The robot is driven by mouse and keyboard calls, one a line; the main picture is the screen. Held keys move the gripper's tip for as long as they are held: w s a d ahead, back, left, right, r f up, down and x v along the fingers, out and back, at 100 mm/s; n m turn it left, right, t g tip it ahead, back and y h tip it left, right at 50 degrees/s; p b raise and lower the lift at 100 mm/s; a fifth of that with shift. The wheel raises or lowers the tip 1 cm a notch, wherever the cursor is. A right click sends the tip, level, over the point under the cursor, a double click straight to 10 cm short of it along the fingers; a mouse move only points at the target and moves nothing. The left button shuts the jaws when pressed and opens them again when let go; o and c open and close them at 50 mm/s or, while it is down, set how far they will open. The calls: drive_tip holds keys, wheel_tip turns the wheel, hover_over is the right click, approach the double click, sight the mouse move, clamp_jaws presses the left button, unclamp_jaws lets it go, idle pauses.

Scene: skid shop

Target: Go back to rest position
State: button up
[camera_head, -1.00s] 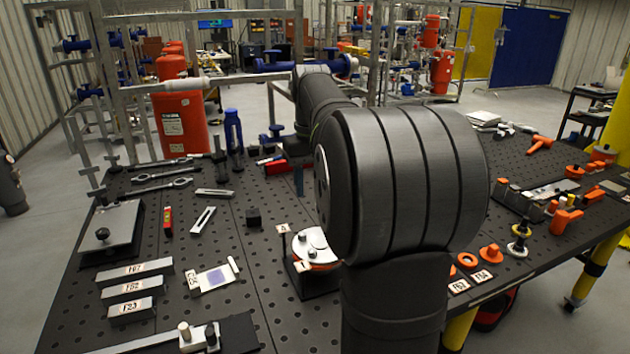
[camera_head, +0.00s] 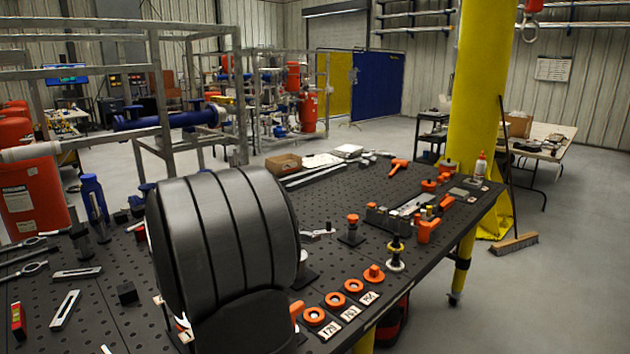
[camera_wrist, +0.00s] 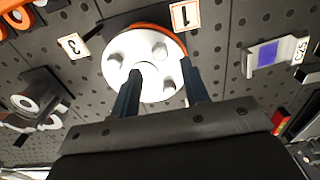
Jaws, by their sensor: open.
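My gripper (camera_wrist: 161,68) is open in the wrist view, its two dark fingers apart. A white round flange (camera_wrist: 120,52) with several studs or bolt heads lies beyond and partly between the fingers. I cannot tell whether they touch it. An orange ring (camera_wrist: 145,27) shows under the flange's edge, on a dark base. Small number tags (camera_wrist: 185,15) stand around it. In the head view my large dark arm link hides the flange and the gripper.
The perforated black table (camera_head: 270,325) carries orange rings (camera_head: 314,316), a small black block (camera_head: 127,293), and a fixture with orange parts (camera_head: 400,212). A yellow column (camera_head: 475,100) stands beyond its right end. Open floor lies to the right.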

drive_tip(key=shift+f, duration=2.35)
drive_tip(key=shift+r, duration=0.15)
